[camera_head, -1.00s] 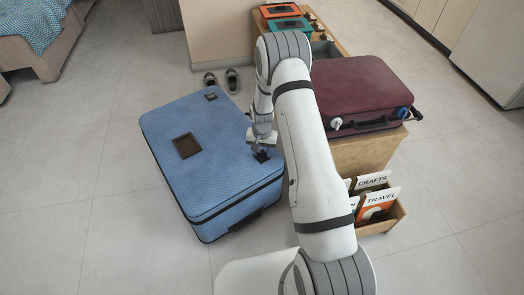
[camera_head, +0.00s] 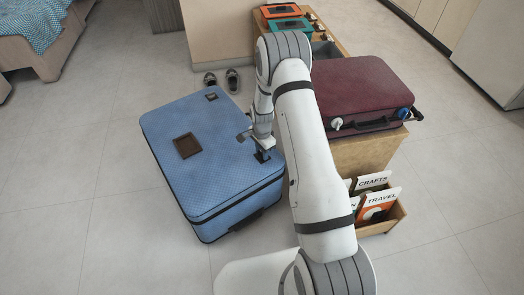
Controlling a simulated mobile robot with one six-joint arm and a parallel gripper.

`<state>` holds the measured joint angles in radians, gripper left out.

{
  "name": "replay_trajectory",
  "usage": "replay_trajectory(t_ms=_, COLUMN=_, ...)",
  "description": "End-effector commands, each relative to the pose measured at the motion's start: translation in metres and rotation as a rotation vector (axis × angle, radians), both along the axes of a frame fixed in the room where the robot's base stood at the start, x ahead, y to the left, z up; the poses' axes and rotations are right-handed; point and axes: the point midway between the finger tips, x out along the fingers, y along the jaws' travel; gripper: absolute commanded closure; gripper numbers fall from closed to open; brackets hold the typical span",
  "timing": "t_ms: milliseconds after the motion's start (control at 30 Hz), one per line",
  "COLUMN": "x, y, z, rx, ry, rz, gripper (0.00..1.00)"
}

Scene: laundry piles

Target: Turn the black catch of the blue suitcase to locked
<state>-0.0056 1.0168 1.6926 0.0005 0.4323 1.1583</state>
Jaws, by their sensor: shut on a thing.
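The blue suitcase (camera_head: 215,175) lies flat on the floor, left of my arm. A black catch (camera_head: 262,156) sits near its right edge. Another small black fitting (camera_head: 211,97) is near its far edge, and a dark brown square patch (camera_head: 187,146) is on its top. My gripper (camera_head: 262,151) points down at the catch by the right edge and is shut on it. The fingertips and the catch are small and dark here, so the catch's exact angle cannot be told.
A maroon suitcase (camera_head: 360,92) lies on a wooden unit (camera_head: 362,155) right of my arm. Below it, a wooden rack (camera_head: 385,222) holds folders marked CRAFTS and TRAVEL. Shoes (camera_head: 222,80) stand beyond the blue suitcase. Floor to the left is clear.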

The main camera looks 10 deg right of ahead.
Motion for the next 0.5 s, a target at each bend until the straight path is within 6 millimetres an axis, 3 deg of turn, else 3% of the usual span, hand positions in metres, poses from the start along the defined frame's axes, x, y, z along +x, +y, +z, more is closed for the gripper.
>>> replay_trajectory(t_ms=500, x=0.0001, y=-0.0015, z=0.0001, rx=0.0, ry=0.0, rz=-0.052, gripper=0.88)
